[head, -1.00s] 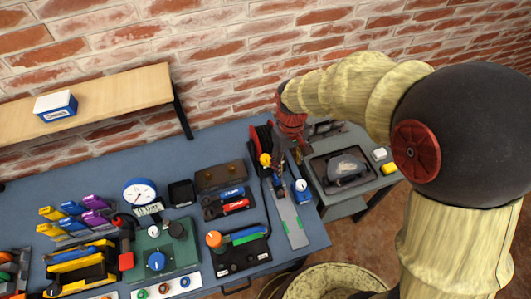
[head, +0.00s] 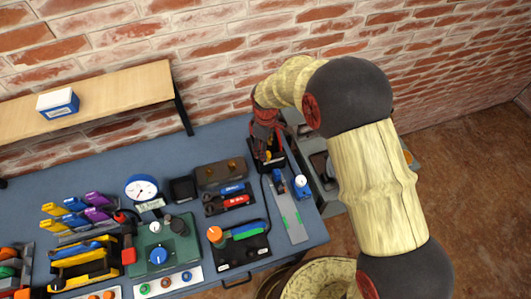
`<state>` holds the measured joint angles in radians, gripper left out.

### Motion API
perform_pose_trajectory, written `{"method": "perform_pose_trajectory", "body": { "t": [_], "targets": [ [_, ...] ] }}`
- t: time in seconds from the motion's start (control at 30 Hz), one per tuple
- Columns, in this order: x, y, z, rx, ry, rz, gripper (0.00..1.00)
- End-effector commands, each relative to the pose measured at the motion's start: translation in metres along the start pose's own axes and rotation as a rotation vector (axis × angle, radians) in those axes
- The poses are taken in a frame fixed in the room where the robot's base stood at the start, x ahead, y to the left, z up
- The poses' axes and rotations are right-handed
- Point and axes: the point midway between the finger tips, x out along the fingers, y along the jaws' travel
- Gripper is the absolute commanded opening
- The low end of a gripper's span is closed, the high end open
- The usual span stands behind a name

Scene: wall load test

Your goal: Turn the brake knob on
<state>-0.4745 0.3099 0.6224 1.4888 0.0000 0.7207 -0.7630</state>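I cannot tell by label which knob is the brake knob. A white-topped blue device (head: 301,187) stands at the right edge by a grey strip (head: 290,217). My gripper (head: 270,160) hangs over the bench's back right corner, apart from these knobs. Its fingers are dark and small, so their opening is unclear.
A round gauge (head: 141,188) stands behind the green box. A black-and-yellow tool tray (head: 85,267) is at left. A wooden shelf (head: 110,100) with a blue-white box (head: 58,103) runs along the brick wall. A side table (head: 325,198) and a bin (head: 318,277) are at right.

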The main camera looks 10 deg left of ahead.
Motion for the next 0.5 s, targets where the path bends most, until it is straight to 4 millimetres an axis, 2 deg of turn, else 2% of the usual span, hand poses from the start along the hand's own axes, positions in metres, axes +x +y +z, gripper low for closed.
{"method": "perform_pose_trajectory", "body": {
  "t": [0.03, 0.2, 0.5],
  "targets": [
    [0.009, -0.001, 0.001, 0.0, -0.002, -0.002, 0.49],
    [0.029, 0.0, 0.0, 0.001, -0.001, -0.001, 0.49],
    [0.038, 0.0, 0.0, 0.002, 0.0, 0.0, 0.49]
  ]
}}
